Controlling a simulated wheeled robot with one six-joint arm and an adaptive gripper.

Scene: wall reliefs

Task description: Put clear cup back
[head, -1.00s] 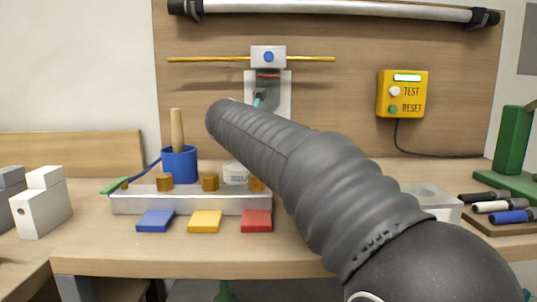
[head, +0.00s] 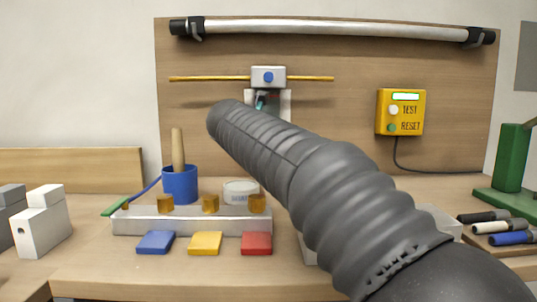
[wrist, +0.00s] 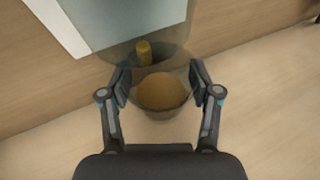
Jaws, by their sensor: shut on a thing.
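The clear cup (wrist: 178,52) is see-through and grey in the wrist view, crossing the space between the fingers of my gripper (wrist: 160,86). My gripper is shut on it, with one finger on each side. A round brown surface shows through or below the cup, and I cannot tell what it is. In the head view my arm hides most of the gripper. Only a small teal and dark part of it shows in front of the grey panel (head: 284,104), below the wall box. The cup cannot be made out there.
A wall box (head: 268,77) with a yellow rod is above the gripper. Below are a blue pot (head: 180,186), a white tub (head: 240,191), a pale rack (head: 190,222) with brass pegs, and coloured pads (head: 205,243).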

